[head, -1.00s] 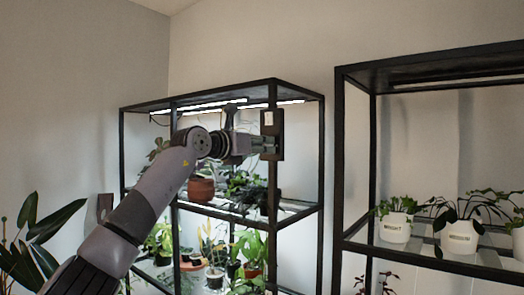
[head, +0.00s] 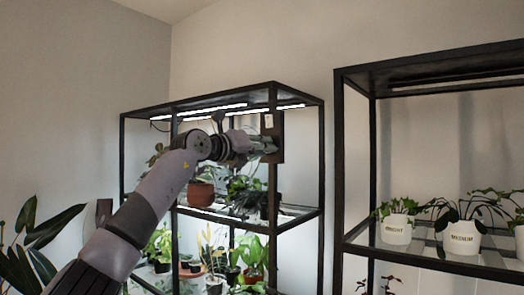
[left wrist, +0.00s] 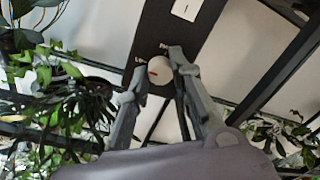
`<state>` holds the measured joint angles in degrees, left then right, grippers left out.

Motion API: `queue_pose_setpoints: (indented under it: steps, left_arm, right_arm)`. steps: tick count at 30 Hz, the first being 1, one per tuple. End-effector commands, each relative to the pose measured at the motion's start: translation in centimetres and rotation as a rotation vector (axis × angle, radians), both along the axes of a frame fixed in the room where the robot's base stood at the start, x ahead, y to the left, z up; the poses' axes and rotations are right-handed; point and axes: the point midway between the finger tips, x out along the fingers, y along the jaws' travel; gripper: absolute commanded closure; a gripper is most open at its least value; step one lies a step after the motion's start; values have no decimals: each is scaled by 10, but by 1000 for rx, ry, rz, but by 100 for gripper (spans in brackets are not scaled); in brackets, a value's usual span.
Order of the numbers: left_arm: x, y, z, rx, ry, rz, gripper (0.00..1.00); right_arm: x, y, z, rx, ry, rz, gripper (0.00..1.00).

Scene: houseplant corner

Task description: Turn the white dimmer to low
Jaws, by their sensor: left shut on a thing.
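The white dimmer (left wrist: 160,70) is a round knob with a red mark, set on a black panel (left wrist: 149,36) in the left wrist view. The mark points left, toward the printed "LOW" label, part of which shows beside the knob. My left gripper (left wrist: 159,76) has one finger on each side of the knob and is shut on it. In the head view my left gripper (head: 267,144) reaches the panel (head: 279,126) on the shelf post and hides the knob. My right gripper is in neither view.
A white switch (left wrist: 187,9) sits on the same panel beyond the dimmer. The black shelf frame (head: 322,160) stands around the panel, with a terracotta pot (head: 201,194) and leafy plants behind my arm. A second shelf (head: 430,258) with white labelled pots stands at right.

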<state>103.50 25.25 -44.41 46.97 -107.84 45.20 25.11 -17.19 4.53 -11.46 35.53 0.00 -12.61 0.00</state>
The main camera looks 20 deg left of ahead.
Motion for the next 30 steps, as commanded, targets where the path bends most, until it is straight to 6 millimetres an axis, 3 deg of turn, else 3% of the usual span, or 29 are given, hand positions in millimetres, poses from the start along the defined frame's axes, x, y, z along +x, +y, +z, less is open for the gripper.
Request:
queue_pose_setpoints:
  steps: [1, 9, 10, 18, 30]
  left_arm:
    - [2, -2, -7, 3, 15, -2, 100]
    - [2, -2, -7, 3, 15, -3, 100]
    - [2, -2, -7, 3, 16, -4, 77]
    - [1, -1, -4, 3, 9, -1, 59]
    - [-3, 2, -1, 1, 3, -1, 58]
  right_arm:
    - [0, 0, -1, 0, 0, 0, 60]
    - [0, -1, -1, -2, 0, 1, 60]
    - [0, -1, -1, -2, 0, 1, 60]
    - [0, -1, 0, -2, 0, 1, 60]
    - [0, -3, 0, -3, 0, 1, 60]
